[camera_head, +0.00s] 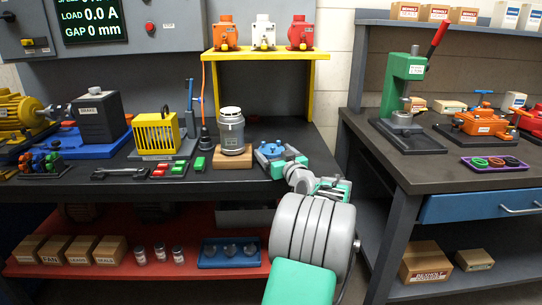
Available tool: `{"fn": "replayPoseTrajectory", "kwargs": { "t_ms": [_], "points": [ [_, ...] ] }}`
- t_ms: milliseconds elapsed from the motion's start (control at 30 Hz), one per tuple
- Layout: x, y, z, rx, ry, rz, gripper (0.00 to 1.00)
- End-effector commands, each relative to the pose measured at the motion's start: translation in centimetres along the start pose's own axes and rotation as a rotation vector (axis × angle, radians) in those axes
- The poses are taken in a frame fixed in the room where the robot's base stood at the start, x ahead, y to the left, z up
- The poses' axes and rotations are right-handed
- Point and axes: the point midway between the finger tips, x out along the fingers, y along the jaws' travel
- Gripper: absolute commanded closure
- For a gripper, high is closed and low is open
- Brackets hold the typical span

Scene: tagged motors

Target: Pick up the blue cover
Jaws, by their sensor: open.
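A small blue cover (268,148) with knob-like raised parts lies on the dark bench top, right of the grey motor on its wooden block. My gripper (279,160) is open at the bench's right end, its fingers around or just in front of the blue cover. The arm reaches up from the bottom of the picture and hides part of the bench edge. At this size I cannot tell whether the fingers touch the cover.
The grey motor (231,131) stands close on the left. A yellow shelf (318,54) bearing three switch boxes rises behind. Red and green blocks (170,169) lie further left. A gap separates this bench from the right bench (420,177), which bears a green press (402,88).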

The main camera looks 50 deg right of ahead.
Motion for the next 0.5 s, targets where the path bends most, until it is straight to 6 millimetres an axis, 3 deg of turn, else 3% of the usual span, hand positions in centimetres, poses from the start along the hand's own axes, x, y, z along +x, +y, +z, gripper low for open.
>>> {"fn": "replayPoseTrajectory", "kwargs": {
  "t_ms": [100, 267, 500],
  "points": [
    [1.07, 0.01, 0.01, 0.0, 0.0, 0.0, 0.12],
    [1.05, 0.13, 0.0, 0.0, 0.0, 0.003, 0.12],
    [1.02, 0.11, 0.01, 0.0, -0.001, 0.002, 0.3]
  ]
}}
